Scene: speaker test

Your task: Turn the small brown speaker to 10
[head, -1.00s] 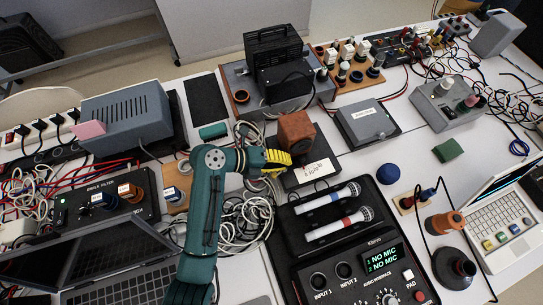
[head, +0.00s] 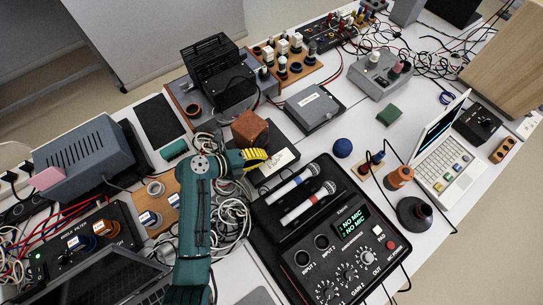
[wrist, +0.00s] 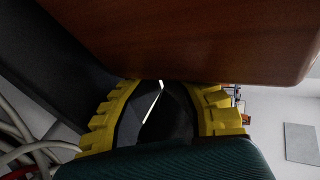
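The small brown speaker (head: 250,129) is a reddish-brown cube on a black box with a white label (head: 280,160), left of centre in the head view. My gripper (head: 257,157) has yellow ridged fingers and is close against the near side of the speaker. In the wrist view the speaker's brown face (wrist: 200,35) fills the top, beyond the spread yellow fingers (wrist: 160,110). A dark gap with a thin white streak shows between the fingers. The fingertips are partly hidden, and I cannot tell whether they touch the speaker. No dial or scale on the speaker is visible.
An audio interface case (head: 330,240) with two microphones lies to the right of my gripper. Coiled cables (head: 232,215) lie beside my arm. A grey box (head: 315,104) and a black ribbed unit (head: 215,75) stand behind the speaker.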

